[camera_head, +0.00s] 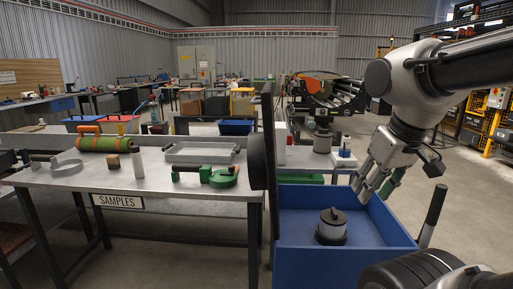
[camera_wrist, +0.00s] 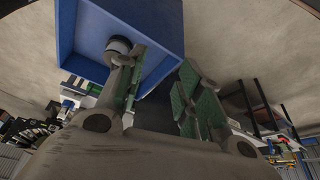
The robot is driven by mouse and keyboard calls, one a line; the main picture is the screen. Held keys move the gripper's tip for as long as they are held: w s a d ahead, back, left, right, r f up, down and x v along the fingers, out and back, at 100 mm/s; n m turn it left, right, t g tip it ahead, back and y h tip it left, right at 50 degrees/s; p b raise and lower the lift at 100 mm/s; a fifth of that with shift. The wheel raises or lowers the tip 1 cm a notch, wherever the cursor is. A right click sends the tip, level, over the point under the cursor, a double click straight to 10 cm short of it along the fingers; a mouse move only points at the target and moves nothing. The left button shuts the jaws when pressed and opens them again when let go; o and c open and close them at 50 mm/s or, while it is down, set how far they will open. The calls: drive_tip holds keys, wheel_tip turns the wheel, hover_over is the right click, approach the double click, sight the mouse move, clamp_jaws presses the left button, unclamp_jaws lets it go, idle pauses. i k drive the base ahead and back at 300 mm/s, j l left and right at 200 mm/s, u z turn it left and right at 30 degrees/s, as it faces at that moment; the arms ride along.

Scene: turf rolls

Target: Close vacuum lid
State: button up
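An open blue box (camera_head: 300,200) stands right of the metal table and also shows in the wrist view (camera_wrist: 90,55). A dark upright panel (camera_head: 269,130), seen nearly edge-on, rises along the box's left side and looks like its raised lid. My gripper (camera_head: 370,188) is above the box's back right part, apart from the dark panel. In the wrist view its green-padded fingers (camera_wrist: 163,62) are spread, with nothing held between them.
The metal table (camera_head: 150,185) at left holds a turf roll (camera_head: 104,144), a grey tray (camera_head: 201,152) and a green tool (camera_head: 220,177). A dark round part (camera_head: 256,160) juts from the panel's left side. A dark handle (camera_head: 433,208) rises at the box's right.

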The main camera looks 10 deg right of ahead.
sight(262, 158)
drive_tip(key=i+j+z, duration=0.25)
drive_tip(key=i+j, duration=0.15)
drive_tip(key=i+j+z, duration=0.3)
drive_tip(key=j, duration=0.35)
drive_tip(key=k+u, duration=0.3)
drive_tip(key=i+j+u, duration=0.1)
drive_tip(key=j, duration=0.2)
drive_tip(key=i+j+u, duration=0.1)
drive_tip(key=i+j, duration=0.35)
drive_tip(key=i+j+z, duration=0.1)
drive_tip(key=i+j, duration=0.25)
drive_tip(key=j, duration=0.2)
